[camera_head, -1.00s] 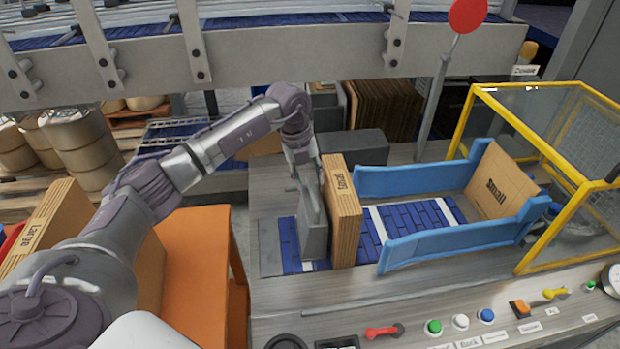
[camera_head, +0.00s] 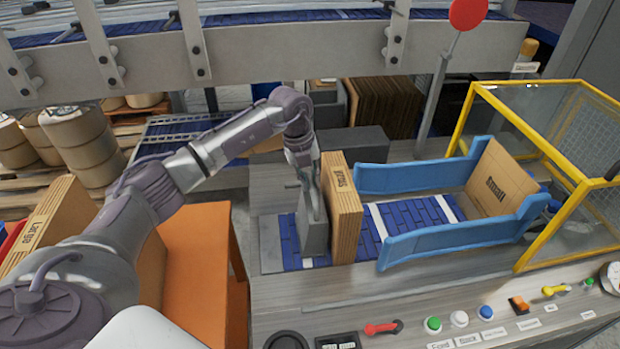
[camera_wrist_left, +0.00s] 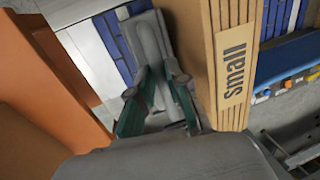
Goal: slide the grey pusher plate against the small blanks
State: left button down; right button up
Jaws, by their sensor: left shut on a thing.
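The grey pusher plate (camera_head: 313,226) stands upright on the blue slatted belt, at the left of the small blanks. My left gripper (camera_head: 305,180) is shut on the plate's upper part. In the left wrist view the gripper fingers (camera_wrist_left: 157,95) close around the grey plate (camera_wrist_left: 147,38). The small blanks (camera_head: 342,210) stand upright as a brown cardboard stack; their "small" label shows in the left wrist view (camera_wrist_left: 232,70). The plate is close beside the stack; I cannot tell whether they touch. My right gripper is not in view.
Blue side rails (camera_head: 450,243) flank the belt right of the stack. One small blank (camera_head: 498,185) leans open at their far end, near a yellow-framed guard (camera_head: 545,250). Large blanks (camera_head: 60,215) stand left near an orange stand (camera_head: 195,255). Buttons line the front panel.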

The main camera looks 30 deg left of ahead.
pick_arm(q)
jog(key=shift+w+d, duration=0.1)
jog(key=shift+w+d, duration=0.25)
jog(key=shift+d, duration=0.1)
jog(key=c, duration=1.1)
grip_release()
jog(key=shift+c, duration=0.2)
